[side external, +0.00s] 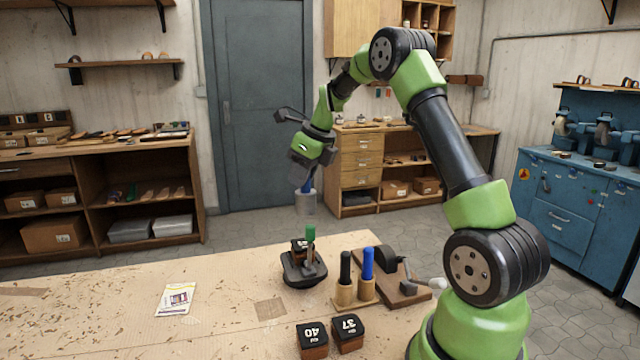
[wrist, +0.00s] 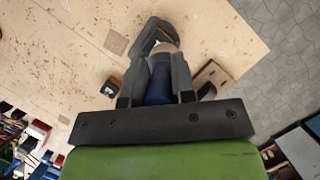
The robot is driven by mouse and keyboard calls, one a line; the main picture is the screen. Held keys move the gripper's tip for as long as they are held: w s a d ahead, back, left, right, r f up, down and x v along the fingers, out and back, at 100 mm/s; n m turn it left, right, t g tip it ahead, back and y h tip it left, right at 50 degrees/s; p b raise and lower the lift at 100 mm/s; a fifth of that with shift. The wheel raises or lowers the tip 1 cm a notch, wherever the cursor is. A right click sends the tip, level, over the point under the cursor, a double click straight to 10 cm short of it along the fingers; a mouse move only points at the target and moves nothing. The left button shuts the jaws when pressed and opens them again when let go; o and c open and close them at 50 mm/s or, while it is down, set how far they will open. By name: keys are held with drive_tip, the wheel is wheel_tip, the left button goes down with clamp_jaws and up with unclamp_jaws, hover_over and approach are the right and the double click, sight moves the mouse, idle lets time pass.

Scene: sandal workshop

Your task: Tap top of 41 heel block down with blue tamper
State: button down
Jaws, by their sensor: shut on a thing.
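My gripper (side external: 306,172) is shut on the blue tamper (side external: 306,203), gripping its blue handle with the grey cylindrical head hanging down. The tamper's blue handle also shows between the fingers in the wrist view (wrist: 158,80). The tamper hangs upright in the air, clear above a black holder (side external: 303,274) on the bench. A dark-topped block (side external: 299,245) sits at this holder, partly hidden by an upright green handle (side external: 310,234). Its number is too small to read, so I cannot confirm that it is the 41 heel block. The tamper touches nothing below it.
Blocks marked 40 (side external: 312,340) and 37 (side external: 347,333) stand at the bench's front. Black (side external: 345,267) and blue (side external: 368,262) handles stand upright in wooden sockets to the right of the holder. A packet (side external: 177,299) lies left. The bench's left side is mostly clear.

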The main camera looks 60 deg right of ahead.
sight(300, 193)
drive_tip(key=shift+a+r+n, duration=0.3)
drive_tip(key=shift+a, duration=0.35)
drive_tip(key=shift+a+f, duration=0.15)
drive_tip(key=shift+f, duration=2.5)
wheel_tip(300, 193, down, 3)
drive_tip(key=shift+f, duration=0.1)
drive_tip(key=shift+r, duration=1.7)
wheel_tip(300, 193, down, 3)
drive_tip(key=shift+f, duration=0.2)
drive_tip(key=shift+w+r, duration=0.1)
drive_tip(key=shift+r, duration=1.6)
